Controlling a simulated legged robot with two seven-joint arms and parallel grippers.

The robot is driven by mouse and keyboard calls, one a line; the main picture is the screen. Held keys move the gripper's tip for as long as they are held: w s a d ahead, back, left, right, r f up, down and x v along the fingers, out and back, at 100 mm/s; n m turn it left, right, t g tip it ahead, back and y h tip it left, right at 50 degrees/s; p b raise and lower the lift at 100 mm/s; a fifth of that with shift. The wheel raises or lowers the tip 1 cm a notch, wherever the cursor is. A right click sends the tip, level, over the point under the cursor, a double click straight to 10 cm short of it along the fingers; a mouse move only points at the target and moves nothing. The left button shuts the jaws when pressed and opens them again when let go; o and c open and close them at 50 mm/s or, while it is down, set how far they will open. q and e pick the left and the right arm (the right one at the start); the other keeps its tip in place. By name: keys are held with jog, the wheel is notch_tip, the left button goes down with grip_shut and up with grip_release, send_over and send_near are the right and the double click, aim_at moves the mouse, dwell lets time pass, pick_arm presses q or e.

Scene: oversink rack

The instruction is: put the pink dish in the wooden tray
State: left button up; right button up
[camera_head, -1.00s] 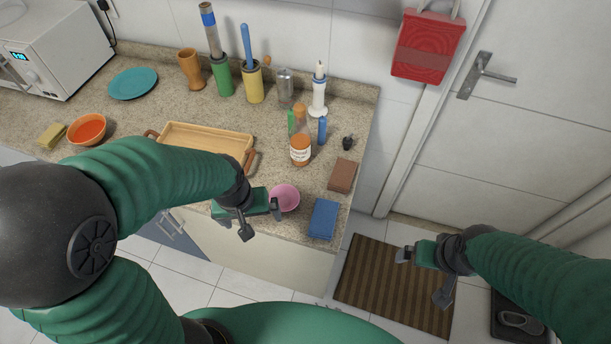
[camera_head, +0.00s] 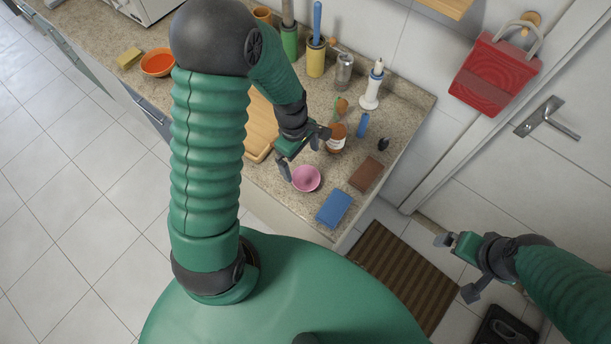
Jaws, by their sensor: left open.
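The pink dish (camera_head: 306,179) is a small round bowl near the counter's front edge, to the left of the blue sponge. My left gripper (camera_head: 303,154) is open and empty, with its fingers apart just behind and to the left of the dish. I cannot tell whether a finger touches the dish's rim. The wooden tray (camera_head: 261,131) lies on the counter to the left of the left gripper. My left arm hides much of it. My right gripper (camera_head: 456,267) is open and empty, off the counter above the floor mat's right side.
The blue sponge (camera_head: 334,208) and a brown block (camera_head: 366,175) lie right of the dish. A striped mat (camera_head: 385,270) covers the floor.

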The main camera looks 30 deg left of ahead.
aim_at(306, 181)
pick_arm(q)
jog(key=f, duration=0.1)
jog(key=d+f, duration=0.1)
jog(key=f, duration=0.2)
jog(key=shift+w+d, duration=0.1)
jog(key=shift+d, duration=0.15)
notch_tip(306, 181, down, 5)
jog(key=shift+r+p, duration=0.1)
jog(key=shift+p, duration=0.8)
jog(key=shift+a+f, duration=0.2)
jog(key=shift+f, duration=0.05)
jog(key=shift+d+r, duration=0.15)
jog(key=shift+d, duration=0.2)
jog(key=c, duration=1.3)
jog(key=shift+c, duration=0.3)
jog(key=shift+a, duration=0.2)
pick_arm(e)
jog(key=shift+w+d+r, duration=0.1)
jog(key=shift+d+r, duration=0.2)
jog(key=shift+r, duration=0.5)
jog(key=shift+a, duration=0.1)
